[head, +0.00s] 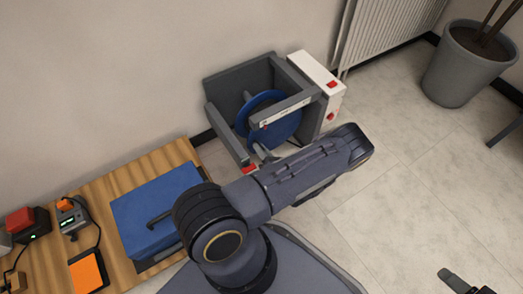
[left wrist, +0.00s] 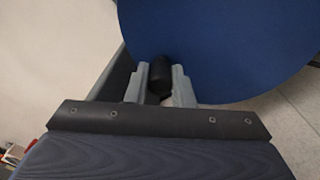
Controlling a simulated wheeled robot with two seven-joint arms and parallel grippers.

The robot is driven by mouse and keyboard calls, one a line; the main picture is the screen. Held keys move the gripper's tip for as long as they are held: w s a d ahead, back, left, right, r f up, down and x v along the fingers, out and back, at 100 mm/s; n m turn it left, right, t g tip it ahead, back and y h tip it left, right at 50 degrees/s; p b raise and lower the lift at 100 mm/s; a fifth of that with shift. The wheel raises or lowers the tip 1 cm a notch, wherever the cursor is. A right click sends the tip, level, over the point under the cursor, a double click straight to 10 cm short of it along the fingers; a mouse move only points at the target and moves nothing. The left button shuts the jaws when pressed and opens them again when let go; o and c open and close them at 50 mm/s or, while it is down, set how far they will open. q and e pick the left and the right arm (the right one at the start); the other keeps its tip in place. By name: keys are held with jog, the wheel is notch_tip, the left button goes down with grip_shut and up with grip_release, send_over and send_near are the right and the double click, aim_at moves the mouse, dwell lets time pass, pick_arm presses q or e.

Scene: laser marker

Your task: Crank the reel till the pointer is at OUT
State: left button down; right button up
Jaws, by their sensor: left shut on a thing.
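The reel (head: 284,131) is a blue disc in a grey frame (head: 226,84) on the floor by the wall. Its blue face also fills the top of the left wrist view (left wrist: 225,50). My left gripper (left wrist: 160,88) is shut on the black crank knob (left wrist: 160,75), in front of the blue disc. In the head view my left arm covers the lower side of the reel, and the knob cannot be made out. A pale label strip (head: 283,112) lies along the frame's front bar. The pointer and its lettering are too small to read.
A white box with red buttons (head: 318,80) is fixed to the frame's right side. A wooden bench (head: 103,195) at left carries a blue case (head: 150,205) and small devices. A radiator and a potted plant (head: 463,68) stand at back right. A dark part at bottom right may be my right gripper.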

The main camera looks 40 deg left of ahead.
pick_arm(q)
jog(key=shift+w+d+r+p, duration=0.15)
jog(key=shift+r+p, duration=0.15)
jog(key=shift+r, duration=0.4)
jog(key=shift+w+a+r+p, duration=0.15)
jog(key=shift+r+p, duration=0.15)
jog(key=shift+r, duration=0.35)
jog(key=shift+w+d+r+p, duration=0.15)
jog(key=shift+w+r+p, duration=0.1)
jog(key=shift+r, duration=0.2)
jog(key=shift+w+d+r+p, duration=0.1)
jog(key=shift+w+r, duration=0.15)
jog(key=shift+r, duration=0.15)
jog(key=c, duration=1.3)
grip_release()
jog(key=shift+o, duration=0.2)
jog(key=p, duration=0.2)
send_near(258, 132)
jog(key=shift+v, duration=1.3)
